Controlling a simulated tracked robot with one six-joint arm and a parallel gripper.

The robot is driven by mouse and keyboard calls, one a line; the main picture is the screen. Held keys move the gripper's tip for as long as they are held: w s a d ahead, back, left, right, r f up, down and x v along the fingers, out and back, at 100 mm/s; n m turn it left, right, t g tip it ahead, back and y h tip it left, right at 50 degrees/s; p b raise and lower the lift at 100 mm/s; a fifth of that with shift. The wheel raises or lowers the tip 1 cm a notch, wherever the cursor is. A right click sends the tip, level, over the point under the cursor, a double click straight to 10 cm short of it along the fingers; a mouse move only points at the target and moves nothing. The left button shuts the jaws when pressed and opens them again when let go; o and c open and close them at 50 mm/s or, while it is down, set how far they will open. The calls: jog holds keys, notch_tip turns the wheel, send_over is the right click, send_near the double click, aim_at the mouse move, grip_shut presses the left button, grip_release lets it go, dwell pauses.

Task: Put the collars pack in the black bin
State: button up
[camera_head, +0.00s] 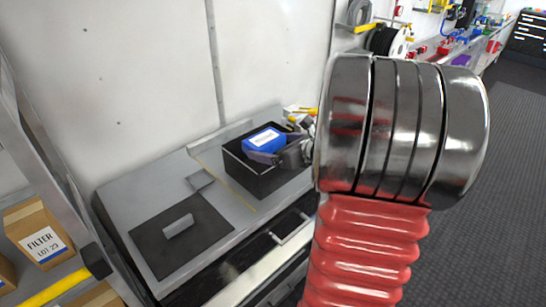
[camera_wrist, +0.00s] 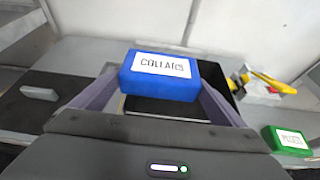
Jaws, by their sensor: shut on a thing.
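The collars pack is a blue box with a white label. In the wrist view the collars pack (camera_wrist: 160,88) sits between the two fingers of my gripper (camera_wrist: 160,100), which is shut on it. In the head view the blue pack (camera_head: 263,139) is over the opening of the black bin (camera_head: 262,183), and my gripper (camera_head: 268,152) reaches it from the right. In the wrist view part of the bin's dark inside (camera_wrist: 160,106) shows beneath the pack. I cannot tell exactly how high the pack is above the bin floor.
A green labelled pack (camera_wrist: 286,141) lies right of the bin in the wrist view, near a yellow-handled tool (camera_wrist: 272,83). A dark mat (camera_head: 150,247) with a grey block (camera_head: 178,225) lies on the bench's left. A carton marked FILTER (camera_head: 38,233) is on a shelf at left.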

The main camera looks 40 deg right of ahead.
jog(key=shift+f, duration=0.1)
jog(key=shift+f, duration=1.8)
jog(key=shift+f, duration=0.2)
jog(key=o, duration=0.8)
jog(key=shift+o, duration=0.2)
jog(key=shift+r, duration=0.1)
jog(key=shift+s+r, duration=0.1)
jog(key=shift+r, duration=0.05)
jog(key=v, duration=1.1)
jog(key=shift+s, duration=0.4)
jog(key=shift+r, duration=0.1)
